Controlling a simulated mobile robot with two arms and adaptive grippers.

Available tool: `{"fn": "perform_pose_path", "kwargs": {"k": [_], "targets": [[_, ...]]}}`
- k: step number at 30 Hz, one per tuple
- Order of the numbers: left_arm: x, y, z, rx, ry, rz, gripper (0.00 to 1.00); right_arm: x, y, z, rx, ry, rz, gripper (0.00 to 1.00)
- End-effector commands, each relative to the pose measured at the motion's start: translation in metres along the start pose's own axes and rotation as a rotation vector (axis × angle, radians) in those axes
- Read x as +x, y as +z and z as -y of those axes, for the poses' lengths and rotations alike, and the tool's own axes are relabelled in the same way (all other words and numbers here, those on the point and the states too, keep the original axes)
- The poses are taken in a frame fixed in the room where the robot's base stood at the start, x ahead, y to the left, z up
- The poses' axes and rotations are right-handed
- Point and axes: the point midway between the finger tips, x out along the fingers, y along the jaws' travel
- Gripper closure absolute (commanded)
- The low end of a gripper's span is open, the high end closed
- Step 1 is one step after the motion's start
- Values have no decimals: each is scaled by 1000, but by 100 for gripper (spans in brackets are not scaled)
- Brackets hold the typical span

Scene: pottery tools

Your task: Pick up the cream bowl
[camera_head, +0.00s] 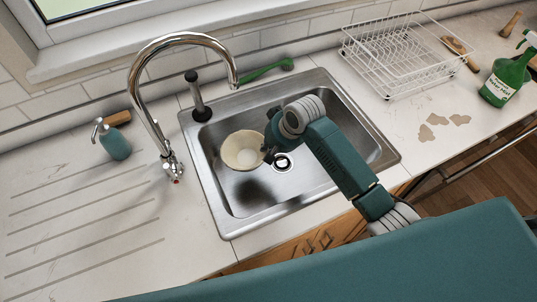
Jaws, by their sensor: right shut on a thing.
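The cream bowl (241,162) is in the left part of the steel sink (244,208), with its open side facing up toward me. My right gripper (268,152) is at the right side of the bowl's rim and is shut on it. The fingers are small and dark here, and the arm's wrist partly hides them. I cannot tell whether the bowl touches the sink floor. My left gripper is not in view.
A chrome faucet (147,107) arches over the counter left of the sink. A green brush (267,70) lies behind the sink. A white dish rack (394,58) and green spray bottle (503,82) stand right.

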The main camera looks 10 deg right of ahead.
Motion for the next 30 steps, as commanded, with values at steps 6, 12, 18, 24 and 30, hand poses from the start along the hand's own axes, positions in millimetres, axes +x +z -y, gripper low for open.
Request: {"fn": "perform_pose_path", "kwargs": {"k": [6, 12, 18, 24, 30], "targets": [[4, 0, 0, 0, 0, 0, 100, -24, -10, 10, -1, -6, -8, 100], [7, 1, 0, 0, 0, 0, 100, -45, -17, 16, 0, -8, -9, 100], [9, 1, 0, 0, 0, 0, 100, -63, -22, 22, -1, -7, -8, 100], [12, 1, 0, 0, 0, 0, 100, -79, -27, 27, 0, -7, -8, 100], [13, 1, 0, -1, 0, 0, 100, -91, -31, 31, -1, -8, -8, 100]]}}
